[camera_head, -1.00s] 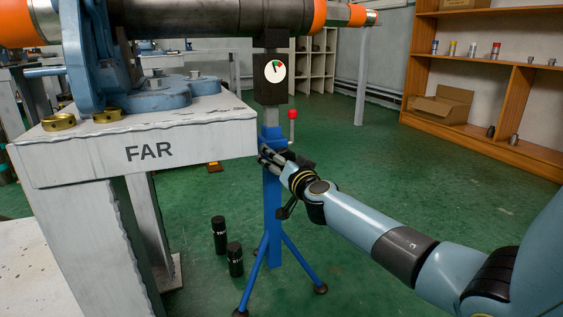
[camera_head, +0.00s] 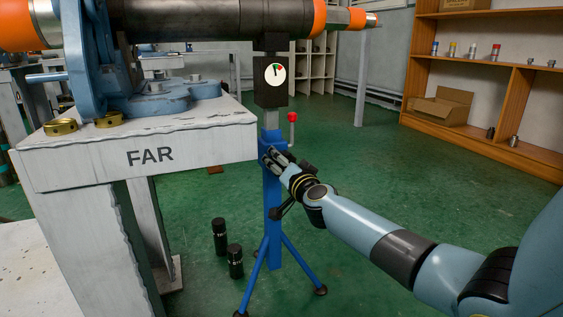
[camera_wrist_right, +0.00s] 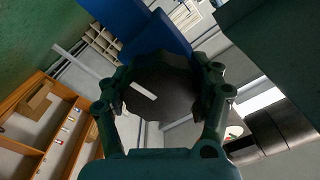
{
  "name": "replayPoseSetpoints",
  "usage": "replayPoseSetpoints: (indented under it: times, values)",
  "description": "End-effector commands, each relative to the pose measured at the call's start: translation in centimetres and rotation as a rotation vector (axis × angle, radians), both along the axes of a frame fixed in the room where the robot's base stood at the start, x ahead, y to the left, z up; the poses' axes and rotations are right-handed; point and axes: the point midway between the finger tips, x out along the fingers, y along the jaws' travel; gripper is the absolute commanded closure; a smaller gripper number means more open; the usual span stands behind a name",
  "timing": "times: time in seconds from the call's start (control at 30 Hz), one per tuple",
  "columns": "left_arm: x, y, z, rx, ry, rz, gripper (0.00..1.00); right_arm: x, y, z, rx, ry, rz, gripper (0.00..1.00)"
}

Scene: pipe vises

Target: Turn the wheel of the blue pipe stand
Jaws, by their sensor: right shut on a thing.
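The blue pipe stand (camera_head: 272,200) stands on its splayed legs on the green floor, right of the bench marked FAR. A dial gauge (camera_head: 275,73) is on its dark upper block, under the long pipe. A lever with a red knob (camera_head: 292,117) sticks up beside the post. My right gripper (camera_head: 273,158) is at the post, below the red knob. In the right wrist view my right gripper (camera_wrist_right: 165,98) is shut on the dark, many-sided wheel (camera_wrist_right: 165,75), with a finger on each side. The blue post (camera_wrist_right: 150,30) shows behind it. My left gripper is not in view.
The bench marked FAR (camera_head: 200,150) stands close on the left, carrying a blue vise (camera_head: 150,98) and brass rings (camera_head: 60,127). The dark pipe (camera_head: 210,18) with orange bands runs above. Two black cylinders (camera_head: 235,260) stand on the floor by the stand. Shelves (camera_head: 500,110) are at the right.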

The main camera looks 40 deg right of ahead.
Motion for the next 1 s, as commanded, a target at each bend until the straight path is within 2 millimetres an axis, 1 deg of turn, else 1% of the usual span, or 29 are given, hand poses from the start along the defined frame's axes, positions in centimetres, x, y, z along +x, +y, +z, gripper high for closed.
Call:
replayPoseSetpoints:
  times: [0.1, 0.23, 0.37, 0.6, 0.63, 0.7, 0.8, 1.0]
  values:
    - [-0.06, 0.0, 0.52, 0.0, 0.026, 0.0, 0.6, -0.01, 0.0, 0.05, 0.119, -0.027, 0.0, 0.69]
    - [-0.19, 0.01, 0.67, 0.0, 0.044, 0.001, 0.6, -0.02, 0.0, -0.03, 0.208, -0.049, 0.0, 0.69]
    - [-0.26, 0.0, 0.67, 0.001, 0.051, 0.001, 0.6, -0.03, 0.01, -0.09, 0.238, -0.056, 0.0, 0.69]
    - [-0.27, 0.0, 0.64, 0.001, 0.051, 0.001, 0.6, -0.04, 0.01, -0.13, 0.238, -0.055, -0.001, 0.69]
    - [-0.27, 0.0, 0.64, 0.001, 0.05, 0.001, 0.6, -0.04, 0.01, -0.13, 0.238, -0.055, -0.001, 0.33]
    - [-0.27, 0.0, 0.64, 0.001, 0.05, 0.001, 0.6, -0.04, 0.02, -0.12, 0.237, -0.055, 0.0, 0.23]
    - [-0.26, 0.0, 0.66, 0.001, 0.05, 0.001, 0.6, -0.03, 0.02, -0.09, 0.237, -0.055, 0.0, 0.12]
    - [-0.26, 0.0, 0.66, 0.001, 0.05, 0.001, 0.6, -0.01, 0.02, -0.05, 0.236, -0.055, 0.0, 0.12]
